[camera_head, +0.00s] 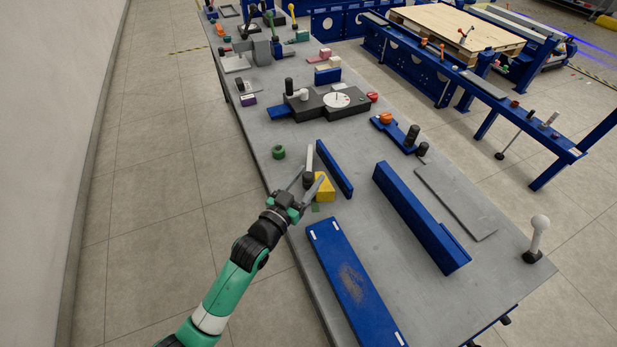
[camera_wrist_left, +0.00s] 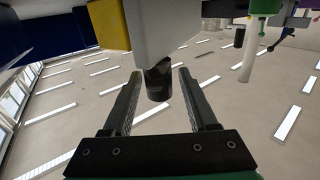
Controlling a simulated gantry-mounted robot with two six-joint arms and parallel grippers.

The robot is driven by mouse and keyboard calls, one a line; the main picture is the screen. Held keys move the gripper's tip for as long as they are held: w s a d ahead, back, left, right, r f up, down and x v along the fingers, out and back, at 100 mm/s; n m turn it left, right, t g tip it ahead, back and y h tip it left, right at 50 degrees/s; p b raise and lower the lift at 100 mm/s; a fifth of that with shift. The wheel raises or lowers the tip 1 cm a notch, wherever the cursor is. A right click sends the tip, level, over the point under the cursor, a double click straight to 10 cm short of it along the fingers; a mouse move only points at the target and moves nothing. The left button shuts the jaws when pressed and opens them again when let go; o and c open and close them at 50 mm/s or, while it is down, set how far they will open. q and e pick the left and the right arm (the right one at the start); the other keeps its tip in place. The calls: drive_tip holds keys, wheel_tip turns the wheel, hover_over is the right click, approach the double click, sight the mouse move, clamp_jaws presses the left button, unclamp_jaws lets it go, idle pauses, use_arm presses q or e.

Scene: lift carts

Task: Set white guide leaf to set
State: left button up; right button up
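The white guide leaf (camera_head: 310,157) looks like a narrow white piece beside a blue upright plate, with a black knob (camera_head: 308,181) at its near end. In the left wrist view I take the pale block (camera_wrist_left: 150,32) to be the leaf, with the black knob (camera_wrist_left: 158,82) sticking out of it. My left gripper (camera_head: 308,182) is open, its fingers on either side of the knob. In the wrist view a gap shows between the knob and each finger (camera_wrist_left: 158,88). My right gripper is not in view.
A yellow block (camera_head: 325,188) stands right beside the gripper. A blue plate (camera_head: 334,170) and a long blue rail (camera_head: 420,218) stand to the right. A flat blue plate (camera_head: 352,283) lies nearer. A green round part (camera_head: 278,152) sits to the left. Bare grey bench lies between.

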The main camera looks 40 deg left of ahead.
use_arm(q)
drive_tip(key=shift+o, duration=0.2)
drive_tip(key=shift+w, duration=0.1)
drive_tip(key=shift+s+d+r, duration=0.1)
drive_tip(key=shift+s, duration=0.35)
drive_tip(key=p+v, duration=0.3)
drive_tip(key=v, duration=0.8)
drive_tip(key=shift+w, duration=0.1)
